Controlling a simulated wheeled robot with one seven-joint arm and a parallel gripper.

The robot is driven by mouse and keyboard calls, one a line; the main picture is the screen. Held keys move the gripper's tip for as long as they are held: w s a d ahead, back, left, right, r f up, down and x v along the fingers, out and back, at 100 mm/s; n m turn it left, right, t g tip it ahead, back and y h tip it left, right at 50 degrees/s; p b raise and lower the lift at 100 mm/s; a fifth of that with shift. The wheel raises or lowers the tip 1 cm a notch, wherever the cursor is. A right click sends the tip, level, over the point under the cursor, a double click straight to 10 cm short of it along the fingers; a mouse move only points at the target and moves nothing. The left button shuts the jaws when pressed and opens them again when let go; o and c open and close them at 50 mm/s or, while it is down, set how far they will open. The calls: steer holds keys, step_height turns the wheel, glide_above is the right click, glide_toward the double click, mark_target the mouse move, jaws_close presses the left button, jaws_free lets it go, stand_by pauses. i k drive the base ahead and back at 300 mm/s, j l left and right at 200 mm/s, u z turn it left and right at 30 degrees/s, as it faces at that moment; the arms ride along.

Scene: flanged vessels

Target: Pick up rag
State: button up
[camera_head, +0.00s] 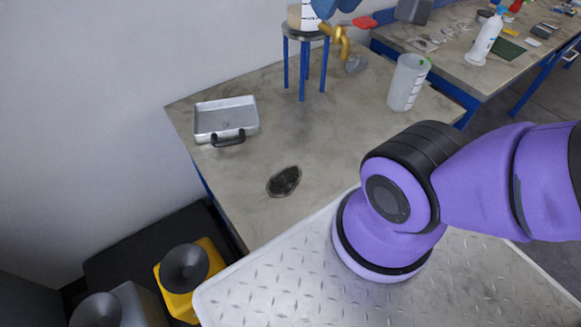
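No thing in view is plainly a rag. A dark, flat, oval patch (285,181) with an uneven edge lies on the near grey table (300,150). I cannot tell whether it is cloth or a spill. A flat dark green piece (505,48) lies on the far workbench, too small to tell what it is. My purple arm comes in from the right, over the ribbed metal plate. My gripper is out of view.
A metal tray with a black handle (225,120) sits at the table's left. A blue-legged stand (304,45) bears a vessel with a brass tap (338,38). A clear beaker (408,82) stands to its right. A white spray bottle (485,38) stands on the far bench (460,75).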

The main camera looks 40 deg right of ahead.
mark_target(359, 63)
steer(key=l, duration=2.8)
